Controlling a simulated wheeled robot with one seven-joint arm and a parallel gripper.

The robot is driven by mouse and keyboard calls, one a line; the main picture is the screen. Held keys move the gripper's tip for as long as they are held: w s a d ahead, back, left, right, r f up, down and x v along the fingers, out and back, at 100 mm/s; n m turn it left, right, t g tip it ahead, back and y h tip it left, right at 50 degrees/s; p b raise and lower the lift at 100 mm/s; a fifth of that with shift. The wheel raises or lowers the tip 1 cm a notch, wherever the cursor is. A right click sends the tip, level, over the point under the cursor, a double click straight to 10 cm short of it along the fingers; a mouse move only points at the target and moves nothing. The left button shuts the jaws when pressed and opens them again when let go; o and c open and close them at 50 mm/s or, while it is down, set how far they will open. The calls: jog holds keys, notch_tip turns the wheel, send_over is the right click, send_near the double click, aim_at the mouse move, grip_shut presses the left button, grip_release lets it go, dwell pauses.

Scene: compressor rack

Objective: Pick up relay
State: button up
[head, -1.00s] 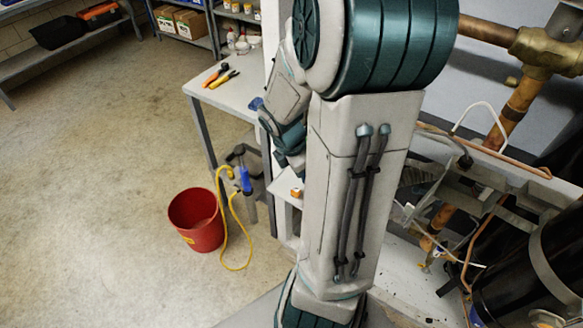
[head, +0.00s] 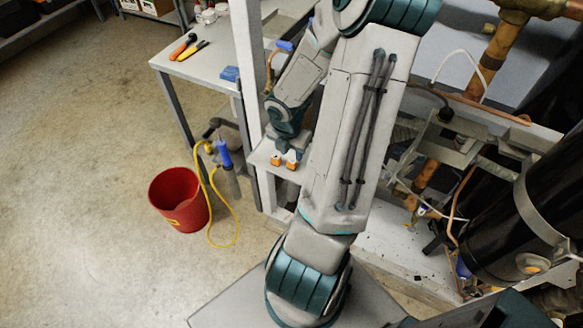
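Two small orange blocks, which look like relays, show on a small white shelf (head: 262,154) beside the white post. One block (head: 276,160) is on the left and the other (head: 291,165) is just right of it. My gripper (head: 284,149) points down directly above them, dark blue and small in view. I cannot tell whether its fingers touch or surround either block, or whether they are open or shut. My own arm covers the area to the right of the shelf.
A white bench (head: 215,62) holds orange- and yellow-handled tools (head: 186,48) and a blue item (head: 230,74). The white post (head: 247,60) stands close beside my gripper. A red bucket (head: 180,200), a yellow hose (head: 213,190) and copper pipes (head: 492,55) surround open floor and machinery.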

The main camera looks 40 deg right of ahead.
aim_at(291, 161)
jog(key=f+b, duration=0.1)
jog(key=f, duration=0.2)
jog(key=f+b, duration=0.1)
jog(key=f, duration=0.1)
jog(key=shift+w+d+f+b, duration=0.2)
jog(key=shift+w+d+b, duration=0.1)
jog(key=c, duration=0.7)
jog(key=shift+r, duration=0.25)
